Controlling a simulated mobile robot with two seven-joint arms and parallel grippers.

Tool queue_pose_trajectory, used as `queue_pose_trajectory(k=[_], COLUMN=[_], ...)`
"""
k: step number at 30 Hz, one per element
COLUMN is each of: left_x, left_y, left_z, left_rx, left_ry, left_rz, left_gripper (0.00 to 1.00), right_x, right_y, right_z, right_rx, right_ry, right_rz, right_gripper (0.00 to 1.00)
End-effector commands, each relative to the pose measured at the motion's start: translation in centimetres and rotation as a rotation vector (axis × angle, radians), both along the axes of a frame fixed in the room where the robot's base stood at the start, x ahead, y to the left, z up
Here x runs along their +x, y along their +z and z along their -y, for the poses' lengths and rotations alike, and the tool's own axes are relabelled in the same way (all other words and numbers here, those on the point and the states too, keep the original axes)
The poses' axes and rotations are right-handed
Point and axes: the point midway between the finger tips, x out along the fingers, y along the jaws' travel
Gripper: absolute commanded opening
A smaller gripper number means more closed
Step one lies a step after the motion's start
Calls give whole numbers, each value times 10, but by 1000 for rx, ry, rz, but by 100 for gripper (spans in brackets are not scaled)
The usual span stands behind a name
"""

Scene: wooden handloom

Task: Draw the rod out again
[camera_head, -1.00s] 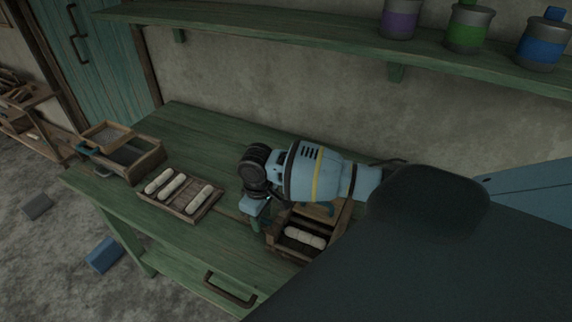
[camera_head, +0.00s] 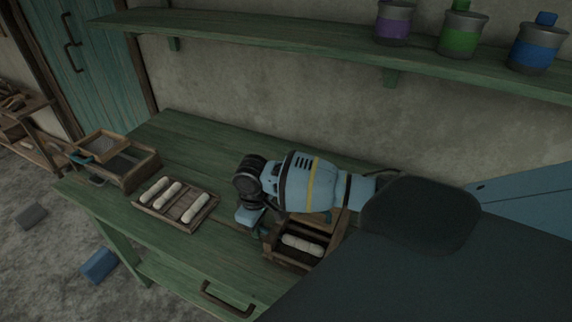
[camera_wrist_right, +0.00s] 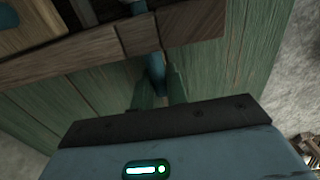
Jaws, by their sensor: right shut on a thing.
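My right gripper (camera_wrist_right: 157,98) is shut on a blue rod (camera_wrist_right: 156,70) in the right wrist view. The rod shows between the fingertips and meets the wooden wall of a box (camera_wrist_right: 175,38). A bluish piece shows beyond that wall, but I cannot tell how far the rod reaches inside. In the head view my right gripper (camera_head: 257,230) is low at the left side of the wooden box (camera_head: 290,264), which holds a pale roll (camera_head: 302,245). The rod cannot be made out there. My left gripper is not in view.
A wooden tray (camera_head: 158,213) with 3 pale rolls lies to the left on the green table (camera_head: 205,150). A box with a sieve-like lid (camera_head: 128,180) stands farther left. A shelf (camera_head: 270,38) with paint cans runs above. The table between tray and back wall is clear.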

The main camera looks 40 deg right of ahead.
Motion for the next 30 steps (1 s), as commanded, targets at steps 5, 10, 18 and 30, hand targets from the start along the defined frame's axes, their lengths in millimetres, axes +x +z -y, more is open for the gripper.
queue_pose_trajectory(k=[5, 10, 18, 30], left_x=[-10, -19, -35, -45], left_y=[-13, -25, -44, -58], left_z=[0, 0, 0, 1], left_rx=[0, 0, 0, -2], left_ry=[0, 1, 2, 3], left_rz=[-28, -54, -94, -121], left_gripper=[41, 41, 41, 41], right_x=[22, 44, 77, 101], right_y=[-3, -4, -4, -1], right_z=[-10, -19, -33, -42], right_rx=[2, 1, 2, 0], right_ry=[0, 0, -1, 0], right_rz=[-2, -2, -3, -1], right_gripper=[0, 0, 0, 0])
